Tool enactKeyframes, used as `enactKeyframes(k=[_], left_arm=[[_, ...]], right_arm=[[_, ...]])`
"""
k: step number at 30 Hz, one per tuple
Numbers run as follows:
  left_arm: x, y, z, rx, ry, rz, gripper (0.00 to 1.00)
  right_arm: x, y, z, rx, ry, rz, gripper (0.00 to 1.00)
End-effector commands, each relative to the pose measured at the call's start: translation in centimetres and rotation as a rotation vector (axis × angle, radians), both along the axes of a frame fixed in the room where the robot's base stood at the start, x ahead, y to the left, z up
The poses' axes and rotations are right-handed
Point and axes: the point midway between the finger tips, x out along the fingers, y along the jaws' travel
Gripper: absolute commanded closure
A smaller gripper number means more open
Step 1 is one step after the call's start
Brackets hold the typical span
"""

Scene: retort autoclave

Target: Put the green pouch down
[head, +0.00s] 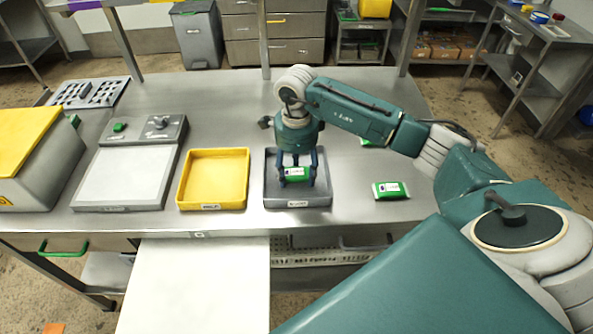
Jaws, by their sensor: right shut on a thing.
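A green pouch (295,174) with a white label is between the fingers of my right gripper (297,178), which is shut on it. Gripper and pouch are over the grey tray (298,203), within its rim as seen from above. I cannot tell whether the pouch touches the tray floor. A second green pouch (391,190) lies on the steel table to the right of the tray. A third green pouch (371,142) is partly hidden behind my right arm. My left gripper is not in view.
A yellow tray (213,205) stands just left of the grey tray. Further left are a scale with a pale plate (126,177) and a grey bin with a yellow lid (25,140). The steel table (235,110) is clear behind the trays.

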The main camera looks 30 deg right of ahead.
Motion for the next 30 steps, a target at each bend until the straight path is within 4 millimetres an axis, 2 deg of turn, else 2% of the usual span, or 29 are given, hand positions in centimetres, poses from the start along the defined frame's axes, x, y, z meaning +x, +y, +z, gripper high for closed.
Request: enactKeyframes(k=[5,6,8,17,19,21,26,30], left_arm=[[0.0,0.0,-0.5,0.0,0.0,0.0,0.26],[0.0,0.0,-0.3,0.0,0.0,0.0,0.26],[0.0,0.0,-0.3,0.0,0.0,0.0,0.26],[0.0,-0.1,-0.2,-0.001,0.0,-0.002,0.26],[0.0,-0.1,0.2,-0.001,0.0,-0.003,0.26],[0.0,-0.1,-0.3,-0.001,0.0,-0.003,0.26],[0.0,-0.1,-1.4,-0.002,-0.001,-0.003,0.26],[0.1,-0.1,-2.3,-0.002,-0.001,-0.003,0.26]], right_arm=[[0.0,0.0,-0.4,0.0,0.0,0.0,0.71],[0.0,0.0,-0.3,0.0,0.0,0.0,0.39],[0.0,0.0,-0.3,0.0,0.0,0.0,0.28],[0.0,0.0,-0.2,0.0,0.0,0.0,0.27],[0.0,0.0,0.2,0.001,-0.001,0.0,0.27],[0.1,0.0,0.6,0.001,-0.004,0.0,0.27],[0.2,0.0,3.5,0.0,-0.007,-0.001,0.27],[0.2,0.0,6.7,0.001,-0.008,0.0,0.27]])
